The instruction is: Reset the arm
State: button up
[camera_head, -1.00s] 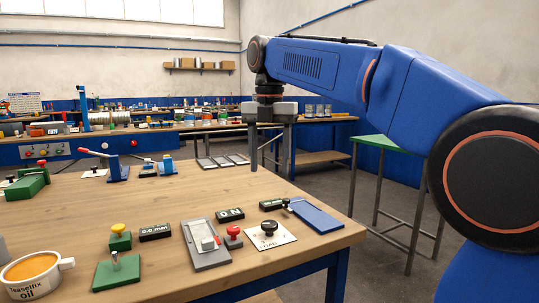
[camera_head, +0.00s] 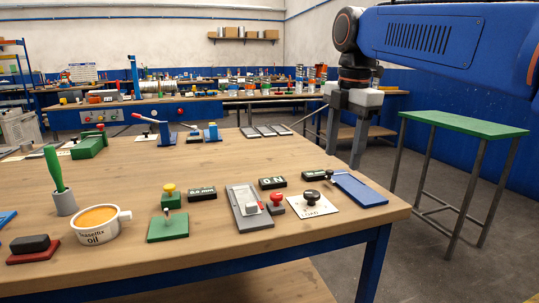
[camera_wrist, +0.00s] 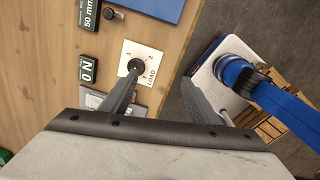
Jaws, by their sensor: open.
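My arm reaches in from the upper right of the head view, with my gripper (camera_head: 344,150) hanging from its end, fingers pointing down. The fingers are apart with nothing between them. In the head view it hangs beyond the right end of the wooden table (camera_head: 330,242). In the wrist view my gripper (camera_wrist: 165,85) has its left finger over the table near the LOAD dial (camera_wrist: 138,65) and its right finger over the floor. It is too far above to touch the dial in that view.
The LOAD dial plate (camera_head: 312,206), a blue plate (camera_head: 358,190), a grey slider unit (camera_head: 248,222) and an oil cup (camera_head: 97,225) stand on the table. A green-topped stand (camera_head: 465,124) is at the right. Open floor lies between.

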jog(key=s+d+f+m+t, duration=0.1)
jog(key=s+d+f+m, duration=0.2)
jog(key=s+f+m, duration=0.4)
jog(key=s+d+f+m+t, duration=0.1)
jog(key=s+d+f+m, duration=0.3)
jog(key=s+f+m, duration=0.3)
jog(key=s+d+f+m+t, duration=0.1)
jog(key=s+d+f+m, duration=0.2)
jog(key=s+f+m, duration=0.4)
notch_tip(320, 180, down, 7)
jog(key=shift+s+d+f+m+t, duration=0.1)
jog(key=shift+s+d+m+t, duration=0.25)
jog(key=shift+m, duration=0.75)
